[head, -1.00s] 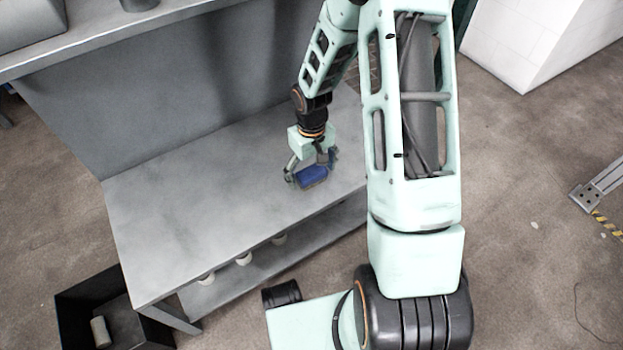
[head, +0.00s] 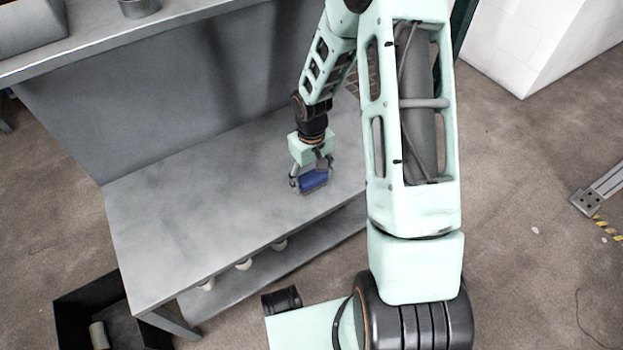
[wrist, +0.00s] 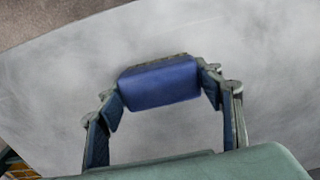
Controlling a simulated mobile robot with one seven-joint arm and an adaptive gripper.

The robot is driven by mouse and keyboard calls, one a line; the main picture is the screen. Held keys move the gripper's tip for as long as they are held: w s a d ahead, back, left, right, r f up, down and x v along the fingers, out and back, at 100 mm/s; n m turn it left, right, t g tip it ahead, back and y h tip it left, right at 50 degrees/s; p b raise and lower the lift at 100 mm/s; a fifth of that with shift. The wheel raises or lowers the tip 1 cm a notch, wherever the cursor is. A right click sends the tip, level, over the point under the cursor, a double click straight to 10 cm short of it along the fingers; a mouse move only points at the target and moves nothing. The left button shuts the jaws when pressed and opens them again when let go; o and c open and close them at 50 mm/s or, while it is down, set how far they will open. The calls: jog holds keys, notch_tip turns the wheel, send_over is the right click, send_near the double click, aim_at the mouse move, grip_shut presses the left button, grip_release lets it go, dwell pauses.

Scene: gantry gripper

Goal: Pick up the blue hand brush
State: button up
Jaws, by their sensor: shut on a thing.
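The blue hand brush (head: 314,180) is at the right part of the grey workbench top (head: 200,215) in the head view. My gripper (head: 311,184) is shut on it, with one finger at each end of the brush. In the wrist view the blue block of the brush (wrist: 160,83) lies between the two fingertips of my gripper (wrist: 162,88). Its underside is hidden, and I cannot tell whether it touches the bench.
The bench top left of my gripper is bare. A grey back panel (head: 150,110) rises behind it. Several white round things (head: 243,264) sit on the lower shelf. A black bin (head: 85,305) with a cylinder in it stands at the lower left.

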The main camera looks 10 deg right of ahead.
aim_at(312, 176)
notch_tip(312, 176, up, 3)
jog(key=shift+r+p, duration=0.15)
jog(key=shift+p, duration=0.5)
jog(key=s+a+r, duration=0.1)
jog(key=r, duration=0.1)
jog(key=s+a+r+p, duration=0.2)
jog(key=r, duration=0.1)
jog(key=shift+s+r, duration=0.15)
jog(key=shift+r, duration=0.15)
jog(key=s+a+r+p, duration=0.2)
jog(key=s+a+r, duration=0.2)
jog(key=s+a, duration=0.2)
jog(key=shift+s+a, duration=0.2)
jog(key=shift+s, duration=0.4)
